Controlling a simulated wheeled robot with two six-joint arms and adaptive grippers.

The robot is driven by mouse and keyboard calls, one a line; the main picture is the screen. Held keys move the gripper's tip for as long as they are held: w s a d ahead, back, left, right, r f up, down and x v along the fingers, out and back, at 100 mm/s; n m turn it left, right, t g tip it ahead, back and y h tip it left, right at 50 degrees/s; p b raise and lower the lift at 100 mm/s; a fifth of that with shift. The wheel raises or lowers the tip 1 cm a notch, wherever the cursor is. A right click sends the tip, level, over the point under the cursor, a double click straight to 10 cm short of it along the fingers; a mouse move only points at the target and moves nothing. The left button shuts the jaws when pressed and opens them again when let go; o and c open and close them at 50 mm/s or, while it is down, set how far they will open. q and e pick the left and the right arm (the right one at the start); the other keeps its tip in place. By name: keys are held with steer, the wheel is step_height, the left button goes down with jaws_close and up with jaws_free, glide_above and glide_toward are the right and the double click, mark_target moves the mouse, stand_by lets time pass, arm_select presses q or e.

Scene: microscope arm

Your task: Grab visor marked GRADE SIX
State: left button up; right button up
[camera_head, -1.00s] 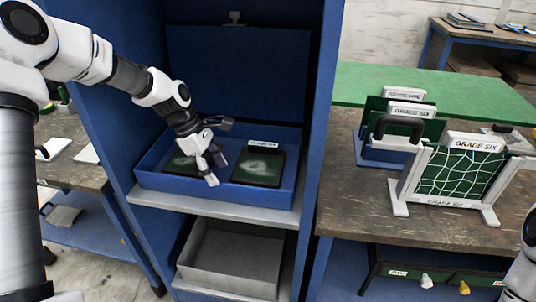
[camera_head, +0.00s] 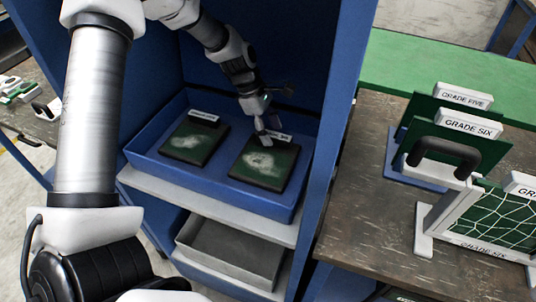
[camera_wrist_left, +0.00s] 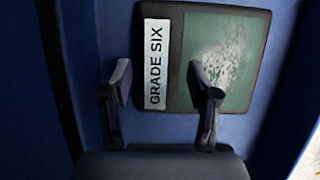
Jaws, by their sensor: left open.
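The visor marked GRADE SIX (camera_head: 265,166) is a dark-framed plate with a green, smudged face, lying in the right half of the blue tray (camera_head: 215,180). Its white label strip (camera_wrist_left: 156,64) reads GRADE SIX in the left wrist view; my gripper partly covers the label in the head view. My left gripper (camera_head: 264,132) is open at the visor's far, label edge. In the left wrist view the fingers (camera_wrist_left: 162,84) are spread, one left of the label and one over the green face. I cannot tell whether they touch it. My right gripper is out of view.
A similar visor (camera_head: 193,142) lies left in the tray, its label too small to read. Blue cabinet walls (camera_head: 335,150) enclose the tray. A grey bin (camera_head: 230,252) sits below. The right bench (camera_head: 365,205) holds plates labelled GRADE FIVE (camera_head: 466,97) and GRADE SIX (camera_head: 473,125).

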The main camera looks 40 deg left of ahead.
arm_select(q)
steer(key=f, duration=0.1)
steer(key=w+f, duration=0.1)
steer(key=shift+d+f, duration=0.3)
steer(key=shift+d, duration=0.05)
steer(key=shift+s+r, duration=0.25)
steer(key=shift+s, duration=0.05)
steer(key=shift+w+f, duration=0.2)
steer(key=shift+c, duration=0.7)
steer(key=shift+s, duration=0.15)
jaws_close()
